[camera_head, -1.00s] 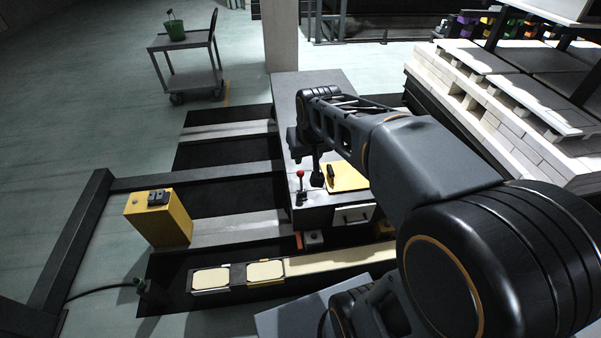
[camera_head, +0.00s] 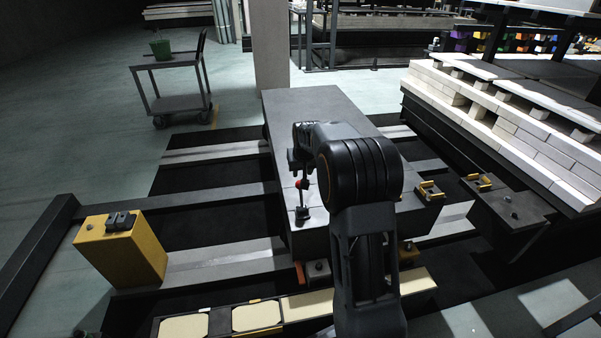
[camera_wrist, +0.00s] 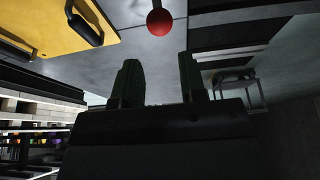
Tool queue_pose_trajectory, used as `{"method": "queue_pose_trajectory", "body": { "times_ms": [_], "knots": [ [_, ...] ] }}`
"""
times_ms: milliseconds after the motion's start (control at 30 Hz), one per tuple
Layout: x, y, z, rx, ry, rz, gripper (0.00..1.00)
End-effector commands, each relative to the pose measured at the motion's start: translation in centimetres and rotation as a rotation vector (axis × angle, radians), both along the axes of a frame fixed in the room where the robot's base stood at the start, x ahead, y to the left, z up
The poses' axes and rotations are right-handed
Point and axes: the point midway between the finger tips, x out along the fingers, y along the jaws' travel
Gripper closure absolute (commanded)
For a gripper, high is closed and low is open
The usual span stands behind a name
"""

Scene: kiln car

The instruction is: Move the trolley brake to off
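A lever with a red knob (camera_head: 300,184) stands on the near left corner of a long dark grey box-shaped body (camera_head: 310,103). Its black base (camera_head: 301,213) is on the top, and the lever looks about upright. My gripper (camera_head: 304,172) hangs from above at the knob and partly overlaps it in the head view. In the wrist view my gripper (camera_wrist: 160,62) has two dark fingers apart with nothing between them. The red knob (camera_wrist: 160,22) is beyond the tips, roughly in line with the gap. Any brake marking is unreadable.
In the wrist view a yellow panel (camera_wrist: 60,22) with a black handle (camera_wrist: 86,25) is beside the lever. A yellow box (camera_head: 122,250) stands left. A cart with a green bucket (camera_head: 160,50) stands at the back. A brick stack (camera_head: 500,120) is at right.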

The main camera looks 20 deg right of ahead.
Motion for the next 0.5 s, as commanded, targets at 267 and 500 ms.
{"method": "queue_pose_trajectory", "body": {
  "times_ms": [267,500],
  "knots": [
    [0.7,-0.1,-2.2,0.0,0.001,0.001,0.62],
    [1.4,-0.1,-4.0,0.0,0.0,0.003,0.62]
  ]
}}
